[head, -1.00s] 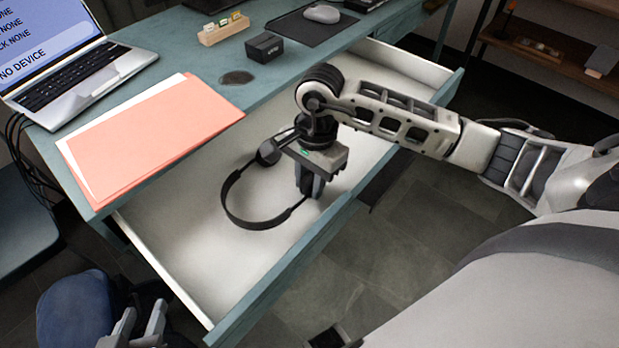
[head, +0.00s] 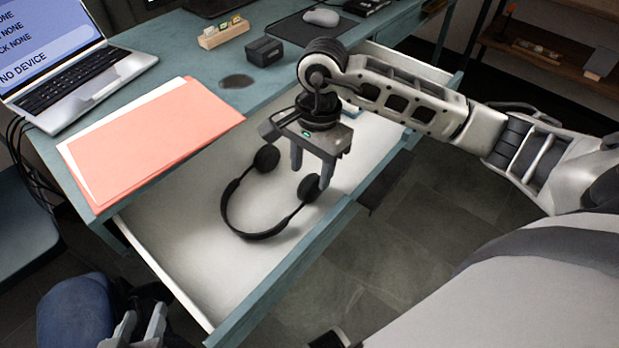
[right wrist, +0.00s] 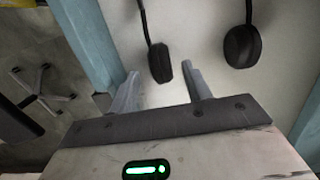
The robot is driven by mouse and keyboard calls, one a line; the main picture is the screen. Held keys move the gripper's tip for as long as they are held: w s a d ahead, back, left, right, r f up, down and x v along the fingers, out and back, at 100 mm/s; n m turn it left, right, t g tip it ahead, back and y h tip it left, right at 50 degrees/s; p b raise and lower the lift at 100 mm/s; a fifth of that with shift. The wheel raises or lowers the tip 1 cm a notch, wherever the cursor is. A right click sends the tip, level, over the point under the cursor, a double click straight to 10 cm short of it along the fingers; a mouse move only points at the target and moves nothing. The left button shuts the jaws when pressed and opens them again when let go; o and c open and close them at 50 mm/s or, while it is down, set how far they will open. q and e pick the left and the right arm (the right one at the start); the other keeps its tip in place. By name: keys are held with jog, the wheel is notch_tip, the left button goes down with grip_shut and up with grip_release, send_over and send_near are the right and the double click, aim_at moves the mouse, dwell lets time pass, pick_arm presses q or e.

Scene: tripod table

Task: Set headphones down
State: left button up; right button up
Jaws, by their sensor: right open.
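Black headphones (head: 237,217) lie in the open white-bottomed desk drawer (head: 180,240), with the band toward the front left and the earcups toward the back and right. In the right wrist view the two earcups show, one (right wrist: 161,63) just ahead of the fingertips and the other (right wrist: 242,46) farther right. My right gripper (head: 311,178) is open and empty, pointing down over the drawer near the right earcup. It also shows in the right wrist view (right wrist: 162,80). My left gripper (head: 140,330) is at the bottom left, outside the drawer; its fingers appear apart with nothing between them.
The teal desk (head: 215,95) holds a laptop (head: 70,75), a salmon folder (head: 150,140), a small black box (head: 264,51) and a mouse (head: 321,17) on a dark mat. The drawer's front panel (head: 290,280) runs along the near side. The front left of the drawer is clear.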

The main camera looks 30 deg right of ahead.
notch_tip(320, 180, up, 8)
jog(key=shift+w+d+f, duration=0.15)
jog(key=shift+d, duration=0.3)
